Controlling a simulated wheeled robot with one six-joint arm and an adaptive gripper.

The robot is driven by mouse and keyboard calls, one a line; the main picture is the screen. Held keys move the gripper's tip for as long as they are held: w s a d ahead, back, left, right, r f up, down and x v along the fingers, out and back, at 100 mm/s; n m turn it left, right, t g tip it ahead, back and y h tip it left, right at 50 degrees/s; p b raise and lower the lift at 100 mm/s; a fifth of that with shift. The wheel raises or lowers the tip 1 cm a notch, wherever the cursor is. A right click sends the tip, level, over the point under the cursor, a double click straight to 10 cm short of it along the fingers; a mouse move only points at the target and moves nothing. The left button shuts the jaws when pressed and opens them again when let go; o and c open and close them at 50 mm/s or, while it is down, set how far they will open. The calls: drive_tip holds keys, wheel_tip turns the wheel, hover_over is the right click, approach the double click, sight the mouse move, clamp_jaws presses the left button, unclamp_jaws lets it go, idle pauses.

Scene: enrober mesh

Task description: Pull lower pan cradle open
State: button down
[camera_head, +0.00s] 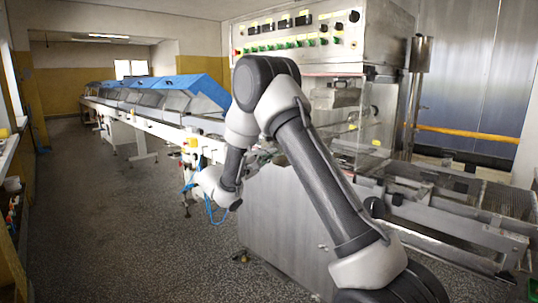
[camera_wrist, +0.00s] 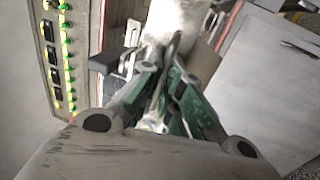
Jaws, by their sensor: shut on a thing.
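My gripper (camera_wrist: 166,75), with green-sided fingers, is in the middle of the wrist view. Its fingers are shut on a thin metal piece (camera_wrist: 173,46). This piece seems to belong to the lower pan cradle, but the fingers hide most of it and I cannot tell how far the cradle stands open. A pale rounded metal part (camera_wrist: 176,17) lies just beyond the fingertips. In the head view my arm reaches to the machine's left side, and my gripper is hidden there.
A black-ended lever (camera_wrist: 103,62) sits close left of my fingers. The control panel (camera_head: 295,32) is above the enrober, whose steel side panel (camera_head: 285,220) stands below my arm. A blue-covered conveyor (camera_head: 160,92) runs back left. The speckled floor (camera_head: 120,215) at left is clear.

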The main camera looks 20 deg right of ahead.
drive_tip(key=c, duration=1.9)
unclamp_jaws()
drive_tip(key=shift+a, duration=0.2)
drive_tip(key=v, duration=1.2)
